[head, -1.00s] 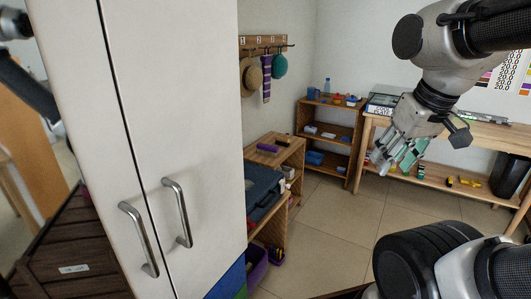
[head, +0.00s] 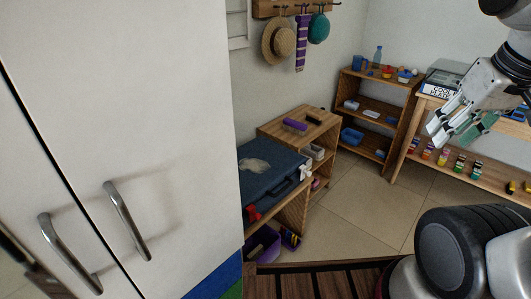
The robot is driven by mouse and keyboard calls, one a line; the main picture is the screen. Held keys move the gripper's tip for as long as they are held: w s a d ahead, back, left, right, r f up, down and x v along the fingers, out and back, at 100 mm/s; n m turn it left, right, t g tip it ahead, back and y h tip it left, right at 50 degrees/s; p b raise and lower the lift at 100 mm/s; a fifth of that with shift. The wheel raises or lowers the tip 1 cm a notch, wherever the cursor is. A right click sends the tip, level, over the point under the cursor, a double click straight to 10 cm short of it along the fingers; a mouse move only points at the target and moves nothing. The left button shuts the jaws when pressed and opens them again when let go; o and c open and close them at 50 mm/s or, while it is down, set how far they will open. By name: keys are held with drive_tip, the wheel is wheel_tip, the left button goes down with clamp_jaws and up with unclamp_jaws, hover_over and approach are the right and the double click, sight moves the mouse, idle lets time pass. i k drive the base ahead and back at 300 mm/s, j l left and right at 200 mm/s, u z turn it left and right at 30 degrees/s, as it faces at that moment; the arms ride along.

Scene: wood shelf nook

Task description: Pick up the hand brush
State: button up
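A purple object (head: 295,125), perhaps the hand brush, lies on top of the low wooden shelf unit (head: 272,129) in the head view. It is too small to tell for sure. A small dark object (head: 313,119) lies beside it. My gripper (head: 448,132) is in the upper right, well away from the shelf unit, in front of the far bench. Its fingers point down and left and stand apart, with nothing seen between them.
A large white cabinet (head: 160,90) with two metal handles fills the left. A blue case (head: 268,180) with a pale item on it sits beside the shelf unit. A purple bin (head: 262,243) stands below. The tiled floor (head: 360,205) is open in the middle.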

sight(297, 125)
drive_tip(key=i+l+u, duration=0.15)
drive_tip(key=i+l, duration=0.2)
drive_tip(key=i+l+u, duration=0.15)
drive_tip(key=i+l, duration=0.2)
drive_tip(key=i+l+u, duration=0.15)
drive_tip(key=i+l, duration=0.2)
drive_tip(key=i+l+u, duration=0.15)
drive_tip(key=i+l, duration=0.15)
drive_tip(key=l, duration=0.25)
drive_tip(key=i+l+u, duration=0.15)
drive_tip(key=i+l, duration=0.15)
drive_tip(key=l, duration=0.15)
